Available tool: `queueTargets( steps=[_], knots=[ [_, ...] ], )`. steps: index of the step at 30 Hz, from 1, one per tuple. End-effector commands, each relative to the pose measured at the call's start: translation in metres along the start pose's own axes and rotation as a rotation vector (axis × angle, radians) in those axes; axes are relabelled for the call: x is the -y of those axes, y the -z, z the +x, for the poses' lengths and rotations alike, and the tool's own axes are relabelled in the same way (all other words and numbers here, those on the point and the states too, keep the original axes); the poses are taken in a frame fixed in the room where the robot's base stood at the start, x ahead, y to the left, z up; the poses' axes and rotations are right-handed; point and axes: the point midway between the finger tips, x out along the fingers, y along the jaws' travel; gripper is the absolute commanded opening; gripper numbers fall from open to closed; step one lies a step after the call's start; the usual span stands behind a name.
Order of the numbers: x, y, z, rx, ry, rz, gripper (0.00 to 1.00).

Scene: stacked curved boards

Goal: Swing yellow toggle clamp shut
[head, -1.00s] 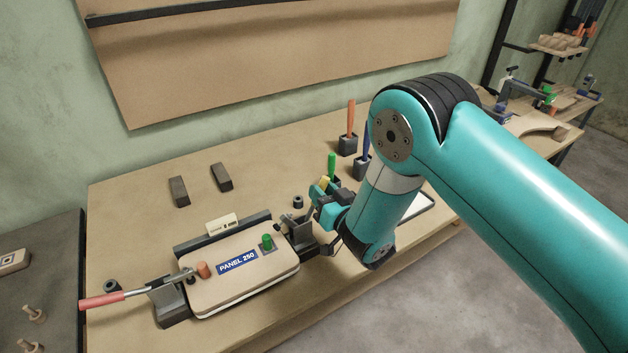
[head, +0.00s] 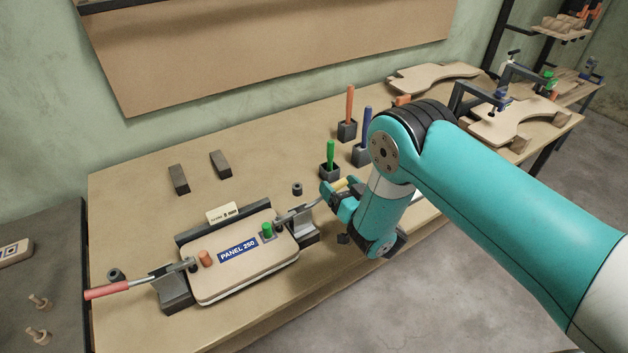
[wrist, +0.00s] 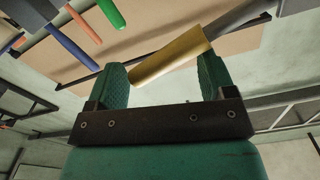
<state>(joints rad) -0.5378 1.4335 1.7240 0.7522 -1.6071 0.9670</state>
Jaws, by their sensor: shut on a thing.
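The yellow toggle clamp handle (head: 339,187) is at the right end of the panel fixture. Its metal arm (head: 300,210) now lies low, pointing left towards the green knob (head: 267,230) on the panel (head: 215,275). My gripper (head: 335,193) is around the yellow grip, shut on it. In the wrist view the yellow grip (wrist: 170,60) lies slanted between my two green fingers (wrist: 165,80). At the left end, the red-handled clamp (head: 107,290) lies low, its arm reaching the panel by an orange knob (head: 205,258). Whether the yellow clamp's tip presses the panel is unclear.
Green (head: 330,155), orange (head: 350,105) and blue (head: 367,125) handled tools stand in dark holders behind my gripper. Two dark blocks (head: 221,164) lie on the bench (head: 130,205) behind the fixture. Curved boards with clamps (head: 515,115) are at the far right.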

Motion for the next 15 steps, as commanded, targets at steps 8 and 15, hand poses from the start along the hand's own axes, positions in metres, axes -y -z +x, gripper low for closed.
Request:
queueTargets(
  steps=[8, 15],
  knots=[
    [0.006, -0.012, -0.021, 0.03, 0.009, 0.011, 0.68],
    [0.002, -0.009, -0.047, 0.021, 0.002, 0.011, 0.47]
  ],
)
